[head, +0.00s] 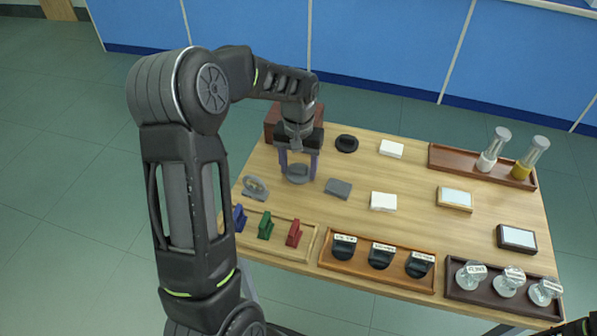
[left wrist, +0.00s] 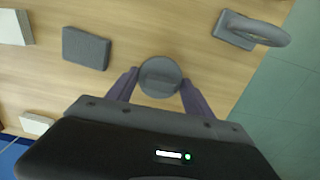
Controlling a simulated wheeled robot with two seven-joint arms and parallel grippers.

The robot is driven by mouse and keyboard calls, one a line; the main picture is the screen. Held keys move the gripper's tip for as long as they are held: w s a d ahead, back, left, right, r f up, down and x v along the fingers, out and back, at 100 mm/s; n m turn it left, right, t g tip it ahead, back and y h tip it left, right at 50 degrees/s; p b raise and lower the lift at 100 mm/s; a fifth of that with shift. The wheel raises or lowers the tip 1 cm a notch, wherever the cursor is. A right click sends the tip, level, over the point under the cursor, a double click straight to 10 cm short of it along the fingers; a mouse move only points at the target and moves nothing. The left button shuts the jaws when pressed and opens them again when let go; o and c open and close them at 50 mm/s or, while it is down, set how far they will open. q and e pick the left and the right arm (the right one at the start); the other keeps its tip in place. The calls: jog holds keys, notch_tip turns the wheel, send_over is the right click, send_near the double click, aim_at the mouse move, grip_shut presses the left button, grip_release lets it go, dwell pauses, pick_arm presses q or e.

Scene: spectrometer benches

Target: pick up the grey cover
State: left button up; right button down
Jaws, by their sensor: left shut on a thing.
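The grey cover (head: 298,176) is a small round grey piece with a raised bar across its top, at the left of the wooden table. My left gripper (head: 298,170) comes down over it, with one purple finger on each side. In the left wrist view the cover (left wrist: 160,74) sits between the fingertips of my left gripper (left wrist: 159,83), which is shut on it. I cannot tell whether the cover touches the table or is slightly above it.
A grey block (head: 338,189) lies right of the cover, and a grey ring on a base (head: 256,187) to its left. A black round piece (head: 346,143) and a brown box (head: 272,124) are behind. Trays with colored clips (head: 265,226) and black holders (head: 380,256) line the front.

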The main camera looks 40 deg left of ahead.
aim_at(298, 167)
pick_arm(q)
notch_tip(298, 167, up, 10)
jog(key=shift+r, duration=0.1)
dwell(0.6)
jog(key=shift+s, duration=0.1)
dwell(0.5)
